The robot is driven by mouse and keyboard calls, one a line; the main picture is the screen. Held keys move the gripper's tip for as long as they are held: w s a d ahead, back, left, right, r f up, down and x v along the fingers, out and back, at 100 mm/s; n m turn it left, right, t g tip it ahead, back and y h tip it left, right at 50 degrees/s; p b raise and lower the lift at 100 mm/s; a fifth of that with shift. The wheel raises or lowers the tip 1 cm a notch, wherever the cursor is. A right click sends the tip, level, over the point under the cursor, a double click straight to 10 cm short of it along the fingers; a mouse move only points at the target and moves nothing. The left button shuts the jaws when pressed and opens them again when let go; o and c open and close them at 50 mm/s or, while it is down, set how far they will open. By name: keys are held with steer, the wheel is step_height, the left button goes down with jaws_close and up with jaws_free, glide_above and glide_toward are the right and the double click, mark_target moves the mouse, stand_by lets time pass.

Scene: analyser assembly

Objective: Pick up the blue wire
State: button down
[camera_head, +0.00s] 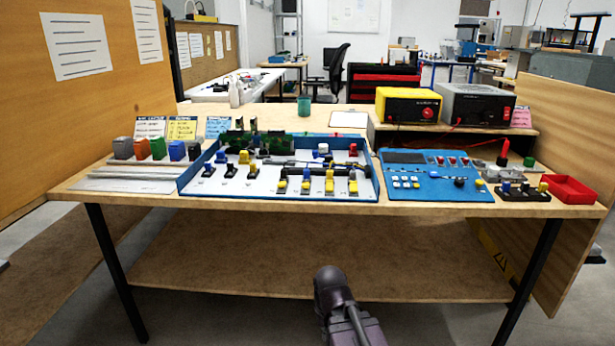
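The blue one, which may be the blue wire (177,150), stands right of the green block (158,148). It is too small to tell whether it is a spool or a bundle. Part of my dark arm shows at the bottom middle, in front of the bench and well away from the blue block. No gripper fingers are visible.
A blue-edged tray (215,188) with switches and connectors fills the bench middle. Right of it lie a blue panel (432,187) and a red bin (571,189). Yellow (407,106) and grey (477,104) power units stand on a shelf. Wooden partitions flank the bench.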

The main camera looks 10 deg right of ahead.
steer(key=shift+r, duration=0.1)
stand_by(0.5)
step_height(320, 180, up, 7)
steer(key=p, duration=0.7)
